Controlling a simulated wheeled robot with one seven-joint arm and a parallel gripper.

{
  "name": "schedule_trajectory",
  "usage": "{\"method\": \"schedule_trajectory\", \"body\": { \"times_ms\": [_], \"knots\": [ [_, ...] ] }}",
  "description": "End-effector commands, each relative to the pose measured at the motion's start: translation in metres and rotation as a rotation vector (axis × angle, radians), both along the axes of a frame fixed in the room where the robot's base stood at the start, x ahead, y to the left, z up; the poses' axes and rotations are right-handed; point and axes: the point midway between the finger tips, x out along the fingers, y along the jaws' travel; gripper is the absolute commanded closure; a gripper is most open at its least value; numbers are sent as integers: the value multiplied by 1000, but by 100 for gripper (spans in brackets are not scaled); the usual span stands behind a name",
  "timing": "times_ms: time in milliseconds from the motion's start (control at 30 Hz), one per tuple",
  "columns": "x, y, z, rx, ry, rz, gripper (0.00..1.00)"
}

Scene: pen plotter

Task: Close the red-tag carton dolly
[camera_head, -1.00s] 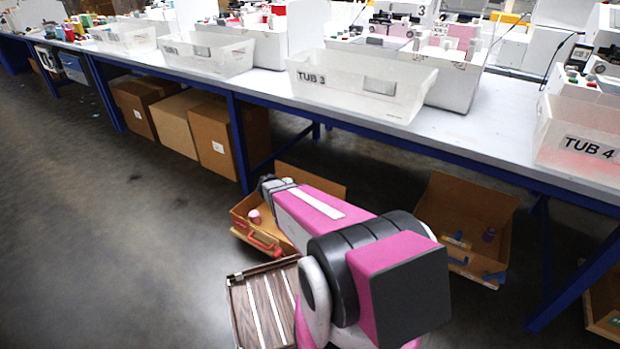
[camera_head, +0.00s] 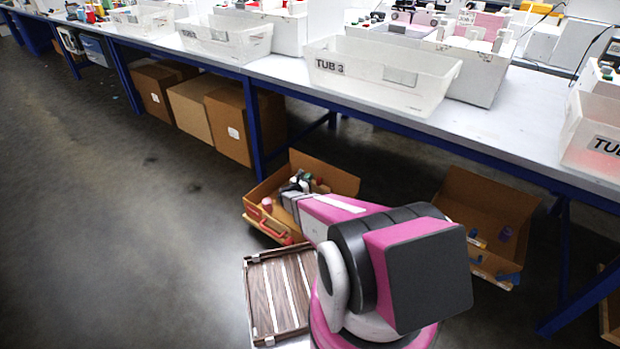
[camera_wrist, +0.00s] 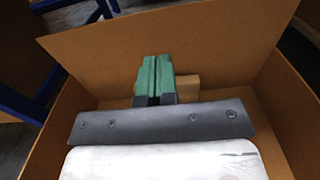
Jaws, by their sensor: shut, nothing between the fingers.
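An open brown carton (camera_head: 336,178) sits on the floor under the bench, with a red handle-like piece (camera_head: 268,226) on its front. I take it for the red-tag carton dolly. Its back flap stands up, and this flap also fills the top of the wrist view (camera_wrist: 215,45). My gripper (camera_head: 301,179) is over the carton's open top, and its green fingers (camera_wrist: 154,76) are together and empty. A pink cylinder (camera_head: 267,204) is in the carton's left part. A small tan block (camera_wrist: 187,88) shows beside the fingers. My arm hides the carton's right front.
A second open carton (camera_head: 490,205) with a blue tag (camera_head: 509,279) stands to the right. Closed brown boxes (camera_head: 230,125) are to the left under the bench. The floor at left is clear.

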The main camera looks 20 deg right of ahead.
Motion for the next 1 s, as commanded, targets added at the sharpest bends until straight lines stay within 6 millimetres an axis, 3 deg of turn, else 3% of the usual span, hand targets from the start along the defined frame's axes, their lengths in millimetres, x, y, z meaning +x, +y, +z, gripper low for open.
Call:
{"method": "schedule_trajectory", "body": {
  "times_ms": [500, 700, 1000],
  "knots": [
    [58, -73, -1, 2, -2, -3, 100],
    [68, -86, 0, 2, -2, -1, 100],
    [69, -88, 0, 2, -2, -1, 100]
  ]
}}
